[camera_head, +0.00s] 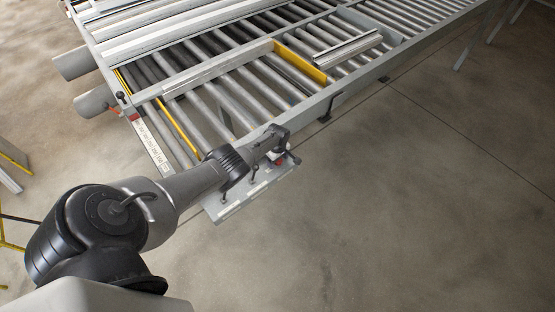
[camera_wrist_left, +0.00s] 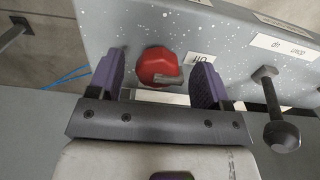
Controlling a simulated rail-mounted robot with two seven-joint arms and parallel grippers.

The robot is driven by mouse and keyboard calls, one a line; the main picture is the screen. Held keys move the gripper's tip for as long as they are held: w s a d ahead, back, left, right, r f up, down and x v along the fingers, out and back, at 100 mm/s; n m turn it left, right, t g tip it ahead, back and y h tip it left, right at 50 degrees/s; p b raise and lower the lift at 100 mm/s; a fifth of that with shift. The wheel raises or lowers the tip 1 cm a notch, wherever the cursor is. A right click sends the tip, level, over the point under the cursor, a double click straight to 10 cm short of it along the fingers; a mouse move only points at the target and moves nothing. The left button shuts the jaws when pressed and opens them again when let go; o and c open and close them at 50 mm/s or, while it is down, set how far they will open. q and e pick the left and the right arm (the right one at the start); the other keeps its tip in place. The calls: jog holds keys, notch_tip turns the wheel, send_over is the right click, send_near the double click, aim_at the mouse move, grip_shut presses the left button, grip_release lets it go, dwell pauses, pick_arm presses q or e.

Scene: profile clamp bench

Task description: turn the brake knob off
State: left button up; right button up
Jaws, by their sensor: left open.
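The brake knob is a red faceted knob with a grey pointer bar, on the grey speckled control panel (camera_wrist_left: 225,35) in the left wrist view. The knob (camera_wrist_left: 158,67) lies between the two purple-padded fingers of my left gripper (camera_wrist_left: 160,78). The fingers are open, one on each side of it, with visible gaps. A small white label with upside-down letters is beside the knob. In the head view, the knob (camera_head: 279,162) is a small red spot beside my left gripper (camera_head: 280,147), at the panel on the conveyor's near corner. My right gripper is not in view.
A black-knobbed lever (camera_wrist_left: 281,134) stands right of the gripper in the left wrist view, close to the right finger. The roller conveyor (camera_head: 235,110) carries metal profiles (camera_head: 348,46) and a yellow bar (camera_head: 300,62). The floor to the right is clear.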

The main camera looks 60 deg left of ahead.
pick_arm(q)
notch_tip(320, 180, up, 6)
jog(key=p, duration=0.4)
notch_tip(320, 180, up, 8)
jog(key=p, duration=0.2)
jog(key=shift+f, duration=0.1)
dwell(0.4)
